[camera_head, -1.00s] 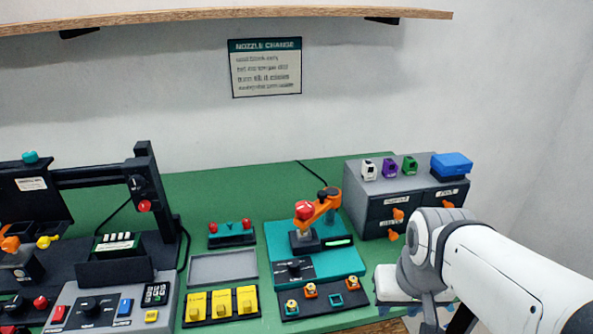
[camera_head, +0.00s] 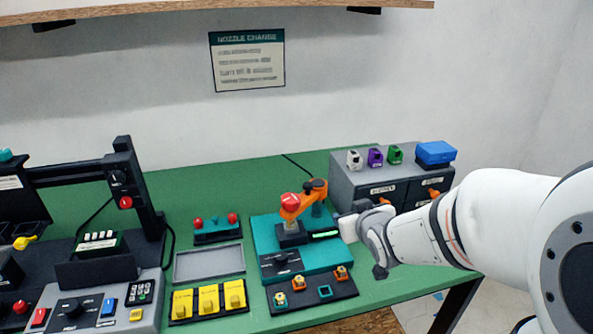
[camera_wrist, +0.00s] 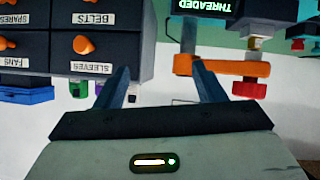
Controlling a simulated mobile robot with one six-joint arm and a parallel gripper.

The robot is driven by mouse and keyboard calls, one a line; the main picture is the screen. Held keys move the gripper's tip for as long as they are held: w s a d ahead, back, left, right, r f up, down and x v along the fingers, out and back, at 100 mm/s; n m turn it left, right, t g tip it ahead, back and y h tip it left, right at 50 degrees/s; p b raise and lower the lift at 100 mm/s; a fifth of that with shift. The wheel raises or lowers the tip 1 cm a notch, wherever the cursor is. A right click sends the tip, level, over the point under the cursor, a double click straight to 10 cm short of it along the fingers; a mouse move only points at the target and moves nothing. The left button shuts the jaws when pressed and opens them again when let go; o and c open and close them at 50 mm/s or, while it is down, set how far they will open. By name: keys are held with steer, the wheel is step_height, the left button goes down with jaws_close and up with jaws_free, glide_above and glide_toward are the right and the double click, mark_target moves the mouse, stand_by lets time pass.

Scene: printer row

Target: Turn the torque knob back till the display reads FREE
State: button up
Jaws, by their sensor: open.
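A black knob (camera_head: 284,263), likely the torque knob, sits on a dark panel at the front left of the teal station (camera_head: 262,235). Its label is too small to read. The station's display (camera_head: 324,234) is a lit strip in the head view; in the wrist view the display (camera_wrist: 207,9) appears upside down and reads THREADED. An orange arm (camera_head: 305,202) with a red cap (camera_head: 290,200) stands on the station. My gripper (camera_wrist: 163,85) is open and empty, its two dark fingers apart. In the head view it is right of the station, away from the black knob, fingertips unclear.
A grey drawer cabinet (camera_head: 345,190) stands behind my arm, with small coloured parts and a blue box (camera_head: 435,153) on top. A dark tray (camera_head: 313,293) with nozzles lies in front of the station. Yellow blocks (camera_head: 208,300) and a grey tray (camera_head: 208,263) lie left.

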steer(key=w+a+n+t+y, duration=0.1)
steer(key=w+a+n+y, duration=0.1)
steer(key=a+y, duration=0.25)
steer(key=n+y, duration=0.3)
steer(key=y, duration=0.3)
glide_toward(285, 194)
steer(key=shift+w+a+f+b, duration=0.2)
steer(key=shift+w+a, duration=0.15)
steer(key=shift+w, duration=0.2)
steer(key=shift+w+a+f+b, duration=0.2)
steer(key=shift+w+a, duration=0.1)
steer(key=shift+w, duration=0.2)
steer(key=shift+w+a, duration=0.1)
steer(key=shift+a, duration=0.15)
steer(key=x, duration=0.7)
steer(key=shift+w+p, duration=0.15)
steer(key=shift+p, duration=0.2)
steer(key=shift+r, duration=0.1)
steer(key=c, duration=1)
